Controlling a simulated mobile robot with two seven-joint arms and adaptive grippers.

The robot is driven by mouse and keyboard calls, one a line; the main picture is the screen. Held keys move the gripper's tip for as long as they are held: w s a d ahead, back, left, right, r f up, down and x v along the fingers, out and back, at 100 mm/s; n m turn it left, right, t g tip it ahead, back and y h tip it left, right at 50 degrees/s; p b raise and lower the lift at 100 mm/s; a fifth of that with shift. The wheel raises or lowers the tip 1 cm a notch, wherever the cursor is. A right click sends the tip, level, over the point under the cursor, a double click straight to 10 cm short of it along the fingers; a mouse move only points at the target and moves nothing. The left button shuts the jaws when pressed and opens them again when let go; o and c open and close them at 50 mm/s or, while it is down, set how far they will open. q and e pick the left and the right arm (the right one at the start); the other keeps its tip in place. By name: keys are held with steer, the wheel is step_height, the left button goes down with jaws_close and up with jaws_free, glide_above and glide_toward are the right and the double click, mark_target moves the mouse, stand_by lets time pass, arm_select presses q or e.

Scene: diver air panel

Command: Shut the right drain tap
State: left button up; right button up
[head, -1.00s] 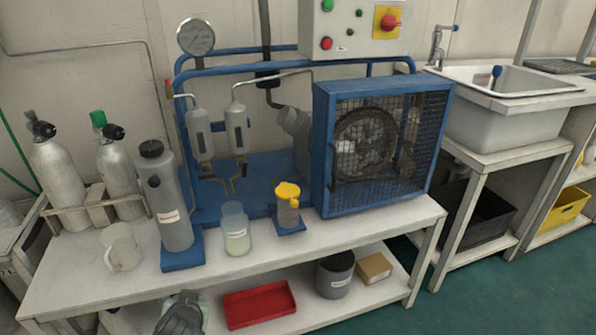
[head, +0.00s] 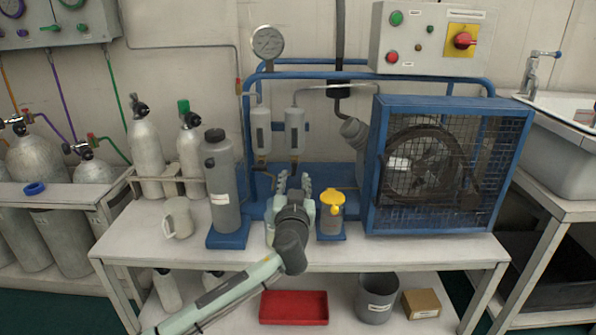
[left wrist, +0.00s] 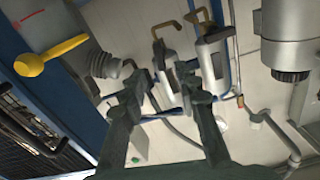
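Two grey filter canisters hang on the blue compressor frame, and the right one (head: 295,129) has a small brass drain tap (head: 294,163) at its bottom. In the left wrist view, which is upside down, the right drain tap (left wrist: 164,28) is the brass piece on the left of the pair. The left drain tap (left wrist: 196,16) is beside it. My left gripper (head: 293,182) is in front of and just below the right canister. In the left wrist view its two fingers (left wrist: 160,92) are apart, with nothing held between them. My right gripper is not in view.
A yellow-topped cup (head: 332,212) stands just right of my left gripper. A tall grey cylinder (head: 222,185) and a white jug (head: 178,217) stand to the left. The caged fan (head: 445,170) closes off the right. Bare bench top (head: 140,243) shows at the front left.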

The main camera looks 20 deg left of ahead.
mark_target(295, 169)
arm_select(q)
steer(key=x, duration=0.7)
steer(key=shift+f, duration=0.15)
steer(key=shift+s, duration=0.1)
jaws_close()
